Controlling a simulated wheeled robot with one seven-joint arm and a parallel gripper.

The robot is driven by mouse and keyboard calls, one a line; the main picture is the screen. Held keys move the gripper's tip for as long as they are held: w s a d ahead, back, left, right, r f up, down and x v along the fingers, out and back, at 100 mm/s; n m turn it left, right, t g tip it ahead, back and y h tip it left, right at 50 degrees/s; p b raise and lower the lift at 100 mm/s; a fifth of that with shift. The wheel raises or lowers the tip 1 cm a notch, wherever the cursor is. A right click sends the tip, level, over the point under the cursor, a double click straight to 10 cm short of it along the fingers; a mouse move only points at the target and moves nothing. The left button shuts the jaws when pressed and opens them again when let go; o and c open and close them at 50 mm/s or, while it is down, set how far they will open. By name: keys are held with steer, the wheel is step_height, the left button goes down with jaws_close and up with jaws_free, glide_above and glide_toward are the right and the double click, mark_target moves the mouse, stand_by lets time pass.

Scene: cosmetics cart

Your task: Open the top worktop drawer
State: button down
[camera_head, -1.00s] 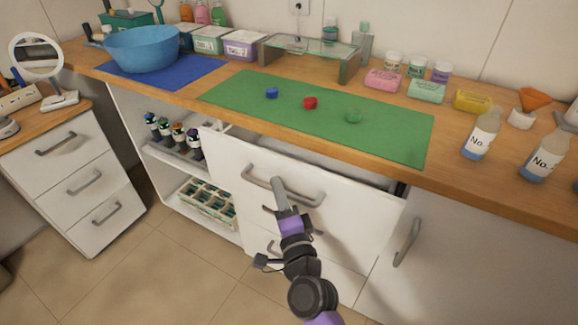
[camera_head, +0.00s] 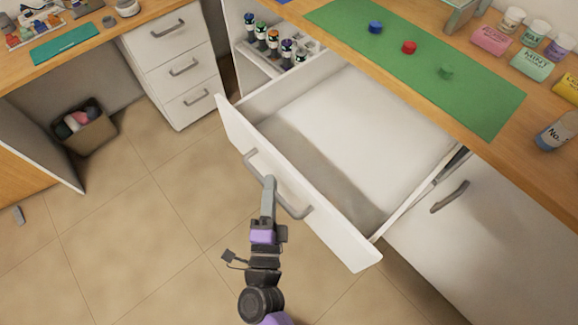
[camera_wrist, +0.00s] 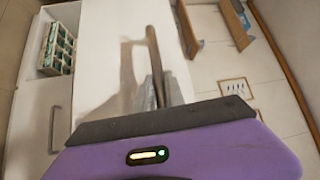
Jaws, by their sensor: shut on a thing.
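The top worktop drawer (camera_head: 350,130) is pulled far out from under the wooden worktop in the head view. Its inside is white and looks empty, with a shadow along the front. The drawer's grey bar handle (camera_head: 293,208) is on the outside of its white front. My gripper (camera_head: 269,184) is shut on the handle near its left part. In the wrist view, the gripper fingers (camera_wrist: 160,92) are at the handle bar (camera_wrist: 152,45), against the white drawer front. The far part of the handle is free.
A green mat (camera_head: 420,65) with blue, red and green caps lies on the worktop (camera_head: 545,150). A cabinet door handle (camera_head: 450,197) is right of the drawer. A white drawer unit (camera_head: 175,65) stands to the left.

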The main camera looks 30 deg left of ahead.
steer(key=shift+s+a+f, duration=0.1)
steer(key=shift+s+a, duration=0.1)
steer(key=shift+s, duration=0.3)
steer(key=shift+s+a, duration=0.15)
steer(key=shift+s, duration=0.3)
steer(key=c, duration=1.4)
jaws_free()
steer(key=v, duration=0.7)
steer(key=shift+s+b, duration=0.35)
steer(key=shift+b, duration=0.05)
steer(key=shift+d, duration=0.1)
